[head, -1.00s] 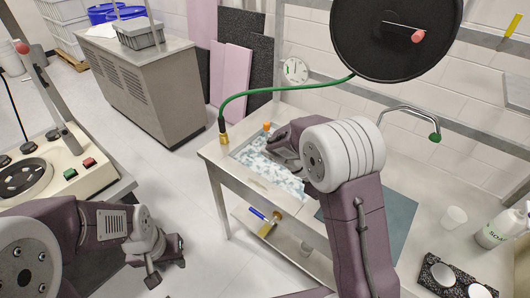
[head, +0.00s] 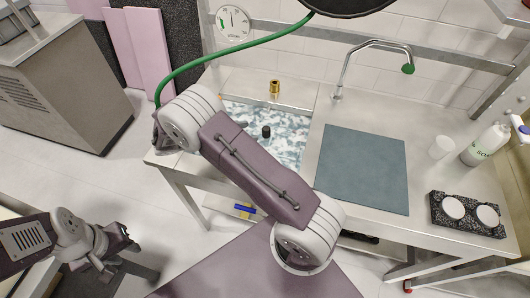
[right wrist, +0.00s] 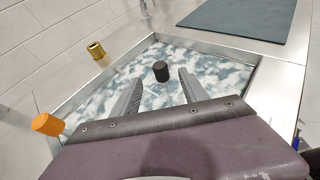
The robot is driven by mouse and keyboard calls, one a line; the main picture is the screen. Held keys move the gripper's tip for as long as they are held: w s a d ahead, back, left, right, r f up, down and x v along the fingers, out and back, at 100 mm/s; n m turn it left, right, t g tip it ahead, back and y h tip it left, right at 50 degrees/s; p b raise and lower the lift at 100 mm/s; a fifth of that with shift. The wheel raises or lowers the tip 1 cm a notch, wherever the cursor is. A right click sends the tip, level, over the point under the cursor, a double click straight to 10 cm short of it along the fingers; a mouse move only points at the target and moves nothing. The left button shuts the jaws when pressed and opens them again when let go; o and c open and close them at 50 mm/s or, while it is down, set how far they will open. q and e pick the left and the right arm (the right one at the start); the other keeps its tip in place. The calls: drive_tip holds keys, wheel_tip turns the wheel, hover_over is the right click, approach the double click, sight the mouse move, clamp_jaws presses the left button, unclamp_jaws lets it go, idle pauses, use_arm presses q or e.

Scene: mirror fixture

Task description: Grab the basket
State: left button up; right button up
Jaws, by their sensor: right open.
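A grey basket (head: 12,22) stands on the steel cabinet at the top left of the head view, mostly cut off by the edge. My right gripper (right wrist: 161,78) is open and empty over the sink basin in the right wrist view. A black cylinder (right wrist: 161,71) shows beyond and between its fingers, apart from them; it also shows in the head view (head: 266,131). In the head view the right gripper is mostly hidden by its wrist. My left gripper (head: 118,254) is low at the left, apart from everything; its jaw opening is unclear.
The blue-white patterned sink basin (head: 290,152) has a metal rim. A brass piece (head: 275,88) is behind it; an orange cylinder (right wrist: 48,124) is at its edge. A grey mat (head: 363,170) lies right. A green hose (head: 210,58) arches above.

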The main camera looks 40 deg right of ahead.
sight(263, 131)
drive_tip(key=x, duration=0.9)
drive_tip(key=shift+a+f, duration=0.15)
drive_tip(key=shift+f, duration=0.1)
drive_tip(key=shift+a, duration=0.1)
clamp_jaws()
drive_tip(key=shift+r, duration=0.1)
idle(0.8)
